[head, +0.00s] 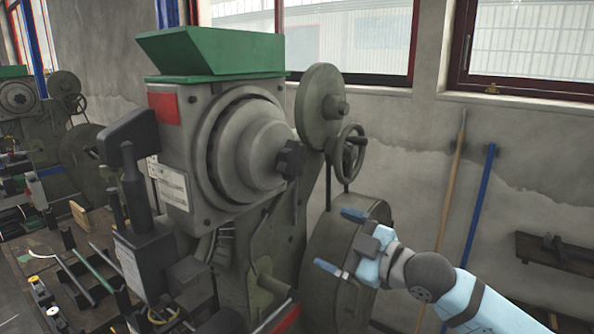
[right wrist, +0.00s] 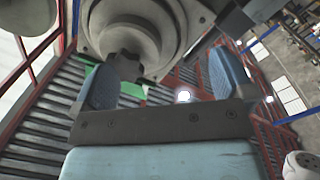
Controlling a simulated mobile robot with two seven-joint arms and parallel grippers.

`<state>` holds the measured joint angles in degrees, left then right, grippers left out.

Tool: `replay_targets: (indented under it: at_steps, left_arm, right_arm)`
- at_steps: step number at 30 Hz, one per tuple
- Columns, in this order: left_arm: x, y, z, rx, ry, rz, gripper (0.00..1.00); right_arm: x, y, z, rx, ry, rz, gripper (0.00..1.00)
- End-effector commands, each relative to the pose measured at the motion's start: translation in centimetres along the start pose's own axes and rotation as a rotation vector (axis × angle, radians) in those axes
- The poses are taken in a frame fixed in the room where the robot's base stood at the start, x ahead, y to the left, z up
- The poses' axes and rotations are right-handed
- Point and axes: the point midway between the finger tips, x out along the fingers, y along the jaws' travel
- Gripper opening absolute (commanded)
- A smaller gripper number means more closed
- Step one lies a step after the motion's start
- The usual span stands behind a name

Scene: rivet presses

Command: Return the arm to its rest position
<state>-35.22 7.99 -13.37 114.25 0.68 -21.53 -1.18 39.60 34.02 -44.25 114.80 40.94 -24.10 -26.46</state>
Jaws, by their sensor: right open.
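My right arm comes in from the lower right in the head view. Its gripper (head: 340,240) is open and empty, in front of the large grey wheel at the right side of the rivet press (head: 245,150). In the right wrist view the two blue fingers of the gripper (right wrist: 165,85) stand wide apart with nothing between them. The press's round housing and dark knob (right wrist: 125,65) show beyond the fingers in that view. I cannot tell whether the gripper touches the press. My left gripper is not in view.
The press carries a green hopper (head: 215,50), a handwheel (head: 350,152) and a dark lever box at left. A cluttered bench (head: 50,245) lies at the lower left, with another press (head: 40,130) behind. A wooden pole (head: 450,190) and a blue pole lean on the wall at right.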

Motion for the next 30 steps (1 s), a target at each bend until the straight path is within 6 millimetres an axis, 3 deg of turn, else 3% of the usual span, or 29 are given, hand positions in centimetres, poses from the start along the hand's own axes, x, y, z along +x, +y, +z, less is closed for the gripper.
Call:
replay_targets:
  at_steps: [1, 8, 14, 21, 27, 30]
  left_arm:
    - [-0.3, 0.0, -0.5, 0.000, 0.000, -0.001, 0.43]
    - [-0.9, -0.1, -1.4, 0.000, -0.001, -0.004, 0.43]
    - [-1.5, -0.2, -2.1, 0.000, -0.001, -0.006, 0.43]
    - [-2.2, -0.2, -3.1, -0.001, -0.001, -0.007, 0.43]
    - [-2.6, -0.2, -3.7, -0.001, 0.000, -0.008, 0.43]
    - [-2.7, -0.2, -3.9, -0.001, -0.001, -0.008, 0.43]
  right_arm:
    - [-0.2, -1.7, 1.3, 0.060, -0.016, 0.009, 1.00]
    - [-2.8, -8.7, 7.3, 0.295, -0.117, 0.088, 1.00]
    - [-7.2, -15.6, 12.4, 0.487, -0.253, 0.170, 1.00]
    - [-15.4, -25.2, 17.4, 0.691, -0.476, 0.273, 1.00]
    - [-23.0, -32.2, 19.4, 0.802, -0.662, 0.339, 1.00]
    - [-25.5, -34.3, 19.7, 0.827, -0.722, 0.358, 1.00]
